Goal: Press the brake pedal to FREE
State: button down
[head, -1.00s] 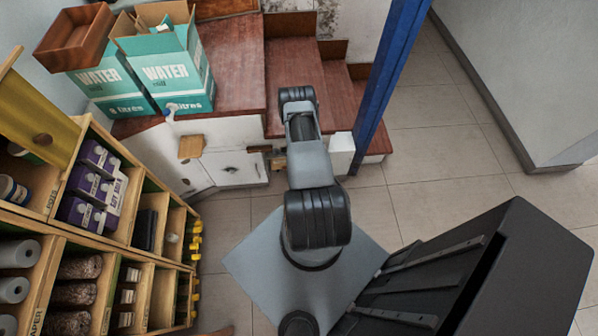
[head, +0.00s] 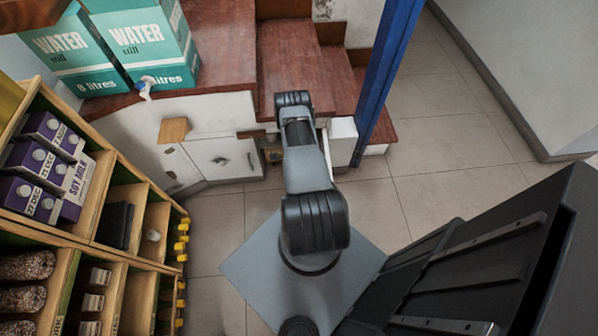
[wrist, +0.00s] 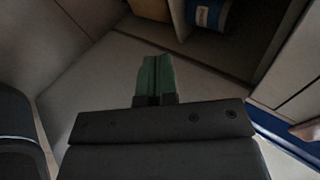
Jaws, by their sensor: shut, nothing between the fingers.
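My gripper (wrist: 157,62) shows in the wrist view with its two green fingers shut together and nothing between them. The fingers point toward a pale floor or panel, in a dim space. In the head view my arm reaches toward the steps, and its end hides the gripper. I cannot make out a brake pedal or a FREE mark in either view.
A blue cylinder with a label (wrist: 208,14) lies at the wrist view's top. In the head view, wooden steps (head: 298,70) and a blue post (head: 388,80) are ahead. Water boxes (head: 150,45) and a shelf unit (head: 110,215) are left. The tiled floor (head: 445,160) at right is clear.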

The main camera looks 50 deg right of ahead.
notch_tip(320, 180, down, 19)
jog(key=b, duration=1.6)
jog(key=w+d+r+b+x, duration=0.1)
jog(key=b+x, duration=0.5)
jog(key=x, duration=0.6)
jog(key=shift+w+d+r+b, duration=0.25)
jog(key=shift+d+r+b, duration=0.15)
jog(key=shift+d, duration=0.1)
